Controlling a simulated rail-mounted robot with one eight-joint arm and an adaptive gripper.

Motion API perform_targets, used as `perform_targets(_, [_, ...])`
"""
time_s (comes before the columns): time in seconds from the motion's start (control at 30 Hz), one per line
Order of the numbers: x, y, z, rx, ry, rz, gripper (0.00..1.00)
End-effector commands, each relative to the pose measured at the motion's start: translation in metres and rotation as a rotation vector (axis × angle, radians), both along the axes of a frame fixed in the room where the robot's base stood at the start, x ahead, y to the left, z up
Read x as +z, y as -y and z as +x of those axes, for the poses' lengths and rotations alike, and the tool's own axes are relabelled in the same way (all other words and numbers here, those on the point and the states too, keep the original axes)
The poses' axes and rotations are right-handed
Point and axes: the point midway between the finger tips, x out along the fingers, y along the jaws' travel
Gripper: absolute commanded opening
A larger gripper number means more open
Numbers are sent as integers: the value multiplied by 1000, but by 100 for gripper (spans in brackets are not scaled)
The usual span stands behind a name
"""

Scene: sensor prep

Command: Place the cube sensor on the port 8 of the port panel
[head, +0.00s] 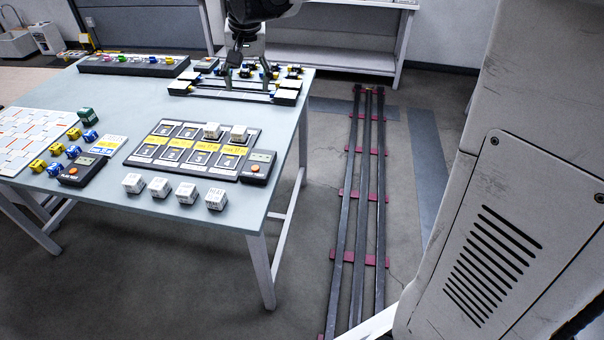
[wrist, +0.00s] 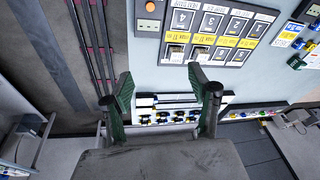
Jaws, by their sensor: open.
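The port panel (head: 150,158) is a dark board with two rows of numbered ports and yellow labels, lying mid-table. White cubes sit on the two rightmost ports of its far row, one cube (head: 212,130) and an end cube (head: 238,133); they hide those ports' numbers. The panel also shows upside down in the wrist view (wrist: 224,57). Several loose white cubes (head: 186,193) stand in a row along the near edge. Which cube is meant I cannot tell. My gripper (head: 240,72) is open above the far rack, apart from the panel; its fingers (wrist: 165,82) look empty.
A rack of dark bars with white end blocks (head: 286,97) lies below my gripper. A long tray (head: 130,70) stands far left. A control box with an orange button (head: 258,167) adjoins the panel's right end. Yellow and blue cubes (head: 55,150) stand left. Floor rails (head: 345,230) run beside the table.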

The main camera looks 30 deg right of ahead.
Motion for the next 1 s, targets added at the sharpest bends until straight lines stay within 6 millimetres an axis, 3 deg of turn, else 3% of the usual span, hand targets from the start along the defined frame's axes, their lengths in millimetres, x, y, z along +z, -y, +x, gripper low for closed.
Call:
perform_targets(0.03, [4, 0, -18, 16, 16, -4, 55])
perform_targets(0.23, [13, 0, -78, 87, 87, -28, 55])
perform_targets(0.47, [8, 0, -147, 168, 166, -62, 55])
perform_targets(0.8, [-26, 0, -239, 279, 282, -122, 55])
perform_targets(1.0, [-49, 0, -271, 325, 330, -152, 55])
